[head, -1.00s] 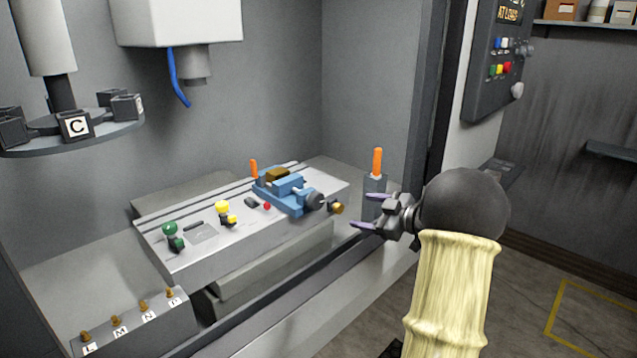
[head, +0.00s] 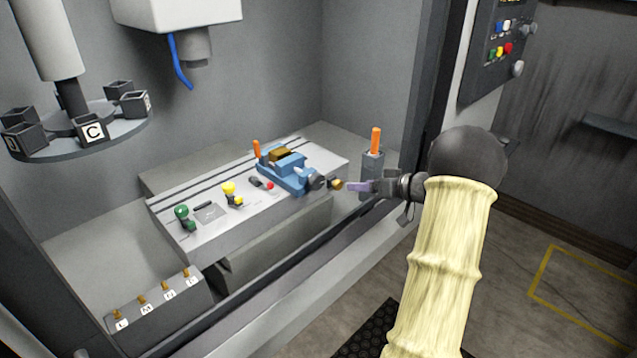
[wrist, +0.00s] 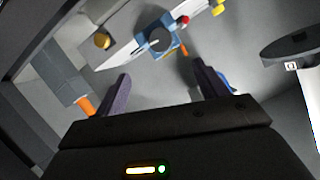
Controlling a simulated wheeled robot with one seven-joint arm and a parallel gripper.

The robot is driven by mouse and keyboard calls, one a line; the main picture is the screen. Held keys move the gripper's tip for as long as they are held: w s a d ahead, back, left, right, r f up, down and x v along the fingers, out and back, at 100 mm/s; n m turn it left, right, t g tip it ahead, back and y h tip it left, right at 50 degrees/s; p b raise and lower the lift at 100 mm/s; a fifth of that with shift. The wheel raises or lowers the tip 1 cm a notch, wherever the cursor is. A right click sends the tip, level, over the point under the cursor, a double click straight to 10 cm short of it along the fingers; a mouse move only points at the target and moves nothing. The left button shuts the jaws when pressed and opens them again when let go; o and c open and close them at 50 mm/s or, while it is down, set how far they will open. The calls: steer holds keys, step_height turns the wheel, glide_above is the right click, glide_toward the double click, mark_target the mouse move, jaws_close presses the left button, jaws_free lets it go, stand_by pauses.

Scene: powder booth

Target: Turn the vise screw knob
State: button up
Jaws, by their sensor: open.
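The blue vise (head: 287,175) sits at the right end of the grey machine table (head: 185,218). A dark round screw knob (head: 316,183) is at its near right end and shows as a grey disc in the wrist view (wrist: 159,39). A brass knob (head: 337,184) is just to its right; in the wrist view it (wrist: 102,41) appears apart from the disc, against the light grey table end. My gripper (head: 351,187) is right of the brass knob, pointing left. Its purple fingers (wrist: 161,69) are open and empty in the wrist view. Contact with the brass knob cannot be told.
A grey block with an orange stick (head: 374,158) stands close behind my gripper. Green (head: 182,214) and yellow (head: 229,190) knobbed parts lie on the table. A tool carousel (head: 65,140) and spindle head (head: 180,15) hang above. The booth's door post (head: 435,95) is beside my arm.

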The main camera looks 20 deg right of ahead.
mark_target(319, 183)
steer(key=p+x, duration=0.1)
steer(key=x, duration=1.6)
steer(key=shift+a, duration=0.15)
steer(key=c, duration=1)
